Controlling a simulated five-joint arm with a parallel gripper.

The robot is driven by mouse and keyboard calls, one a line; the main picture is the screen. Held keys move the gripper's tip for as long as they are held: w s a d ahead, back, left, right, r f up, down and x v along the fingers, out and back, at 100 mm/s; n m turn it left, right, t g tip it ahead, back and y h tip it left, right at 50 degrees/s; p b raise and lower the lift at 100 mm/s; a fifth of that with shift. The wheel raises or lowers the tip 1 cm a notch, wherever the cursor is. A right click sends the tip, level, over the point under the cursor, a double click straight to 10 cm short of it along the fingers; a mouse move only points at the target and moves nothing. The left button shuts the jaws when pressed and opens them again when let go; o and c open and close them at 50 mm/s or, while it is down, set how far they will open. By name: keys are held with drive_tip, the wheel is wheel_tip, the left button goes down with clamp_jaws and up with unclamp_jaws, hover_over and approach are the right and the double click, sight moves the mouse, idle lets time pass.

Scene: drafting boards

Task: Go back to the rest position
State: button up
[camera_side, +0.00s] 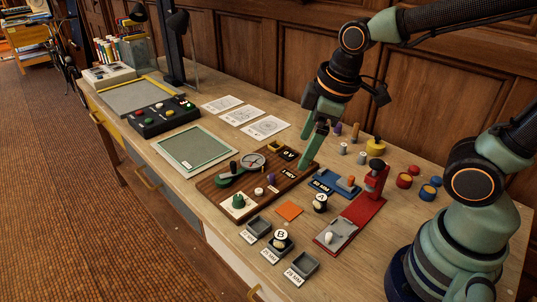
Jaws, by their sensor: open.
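My gripper (314,138) hangs from my arm above the right end of a dark wooden board (232,184). Its two green fingers point down and are apart, with nothing visible between them. The fingertips overlap the board's edge in this view, and I cannot tell how far above it they are. My arm reaches in from the upper right.
A blue tray (323,182) and a red stand (371,190) are right of the board. Small grey trays (303,266) line the front edge. Several pegs and blue and red knobs (404,181) stand behind. A button box (150,121) is left.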

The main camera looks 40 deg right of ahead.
drive_tip(key=s+d+r+m+t, duration=0.1)
drive_tip(key=d+r+m+t, duration=0.1)
drive_tip(key=d+r+m, duration=0.2)
drive_tip(key=m, duration=0.3)
drive_tip(key=shift+s+d+r+m+h, duration=0.3)
drive_tip(key=shift+d+m, duration=0.05)
drive_tip(key=shift+m, duration=0.05)
idle(0.3)
